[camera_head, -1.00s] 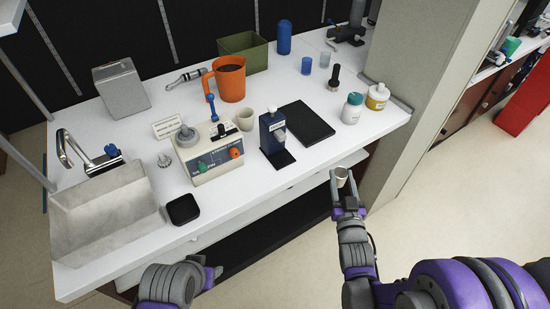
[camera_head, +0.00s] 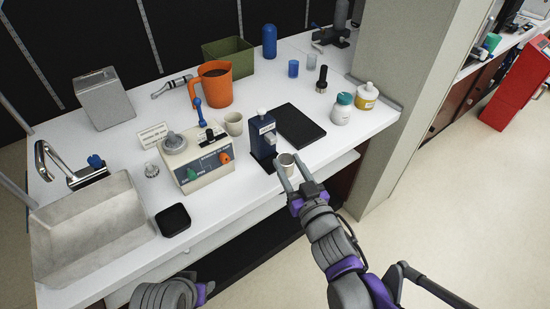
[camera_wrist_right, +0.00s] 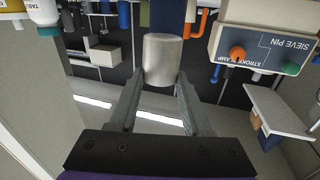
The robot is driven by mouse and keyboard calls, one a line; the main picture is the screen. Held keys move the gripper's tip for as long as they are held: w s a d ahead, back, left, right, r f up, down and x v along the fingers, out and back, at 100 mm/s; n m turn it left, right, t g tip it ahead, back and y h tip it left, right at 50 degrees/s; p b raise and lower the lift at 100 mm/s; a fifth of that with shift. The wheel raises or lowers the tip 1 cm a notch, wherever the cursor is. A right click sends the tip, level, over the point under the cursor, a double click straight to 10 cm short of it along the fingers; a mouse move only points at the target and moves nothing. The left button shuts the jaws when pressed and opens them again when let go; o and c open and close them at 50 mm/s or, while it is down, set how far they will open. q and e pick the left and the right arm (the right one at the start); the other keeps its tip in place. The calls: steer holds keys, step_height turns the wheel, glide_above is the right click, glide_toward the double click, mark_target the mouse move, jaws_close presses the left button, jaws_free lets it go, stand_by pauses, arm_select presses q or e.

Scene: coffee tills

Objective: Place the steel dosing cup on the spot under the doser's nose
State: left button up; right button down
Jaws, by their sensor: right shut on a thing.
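The steel dosing cup (camera_head: 287,163) is held between the fingertips of my right gripper (camera_head: 288,174), at the counter's front edge just in front of the doser. It looks about upright. In the right wrist view the cup (camera_wrist_right: 162,60) sits between the two fingers (camera_wrist_right: 160,100). The doser (camera_head: 263,138) is a dark blue upright unit with a white knob and a dark base; the spot under its nose is not clearly visible. My left arm shows at the bottom left, but its fingers are not clear.
A black flat pad (camera_head: 298,125) lies right of the doser. The beige control box (camera_head: 196,160) and a cream cup (camera_head: 234,124) stand to its left. An orange jug (camera_head: 212,85) is behind. White-lidded and teal-lidded jars (camera_head: 341,110) stand at the right.

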mark_target(282, 163)
steer(key=w+f, duration=0.1)
steer(key=w, duration=0.1)
steer(key=w+a+f, duration=0.1)
steer(key=w+a+f+b, duration=0.1)
steer(key=w, duration=0.1)
steer(key=shift+w+a+f, duration=0.1)
steer(key=shift+w+f, duration=0.05)
steer(key=shift+w, duration=0.2)
steer(key=w+f, duration=0.1)
steer(key=w+a+f, duration=0.1)
steer(key=shift+w+f+b, duration=0.15)
steer(key=shift+w+b, duration=0.25)
arm_select(q)
step_height(282, 163, down, 3)
steer(key=shift+r, duration=0.2)
steer(key=shift+w, duration=0.1)
arm_select(e)
steer(key=shift+f, duration=0.1)
steer(key=shift+c, duration=1.8)
jaws_free()
arm_select(q)
steer(key=shift+f, duration=0.15)
